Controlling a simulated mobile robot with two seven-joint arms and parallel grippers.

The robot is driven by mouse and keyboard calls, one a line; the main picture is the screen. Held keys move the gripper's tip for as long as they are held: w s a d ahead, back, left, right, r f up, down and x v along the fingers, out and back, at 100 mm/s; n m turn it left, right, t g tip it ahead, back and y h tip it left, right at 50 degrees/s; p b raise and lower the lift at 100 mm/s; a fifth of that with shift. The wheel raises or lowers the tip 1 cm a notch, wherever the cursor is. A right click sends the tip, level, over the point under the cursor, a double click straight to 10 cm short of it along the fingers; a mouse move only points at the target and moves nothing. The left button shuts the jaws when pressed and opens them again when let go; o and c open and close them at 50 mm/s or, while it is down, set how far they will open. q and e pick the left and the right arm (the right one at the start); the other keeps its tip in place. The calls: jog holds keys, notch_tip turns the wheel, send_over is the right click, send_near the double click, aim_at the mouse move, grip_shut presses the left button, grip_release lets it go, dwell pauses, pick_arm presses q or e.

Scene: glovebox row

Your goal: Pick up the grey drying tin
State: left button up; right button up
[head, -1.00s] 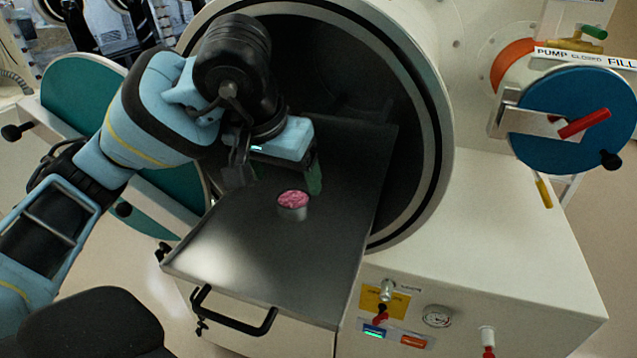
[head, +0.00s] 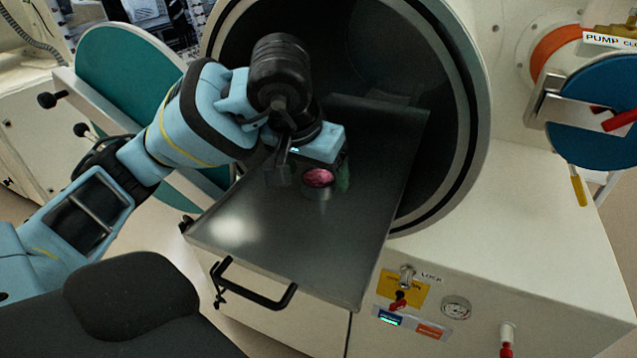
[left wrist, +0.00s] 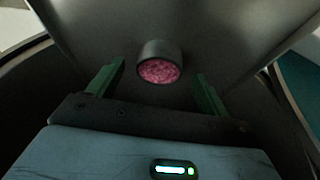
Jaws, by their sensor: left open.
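The grey drying tin (head: 317,192) stands upright on the metal sliding tray (head: 250,235) and holds pink granules. In the left wrist view the tin (left wrist: 155,50) is just beyond and between the lines of the two green fingers. My left gripper (head: 312,180) is open and close to the tin, with a finger to each side in the head view. In the left wrist view the open gripper (left wrist: 155,85) has nothing between its fingertips. I cannot tell if a finger touches the tin. My right gripper is not in view.
The tray sticks out of the round dark chamber opening (head: 440,140), with a black handle (head: 255,290) at its front. A teal round door (head: 125,75) hangs open at the left. A blue disc (head: 600,115) with a red handle is at the right.

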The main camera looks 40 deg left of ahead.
pick_arm(q)
jog(key=shift+x, duration=0.85)
jog(key=c, duration=1.1)
jog(key=shift+r, duration=0.1)
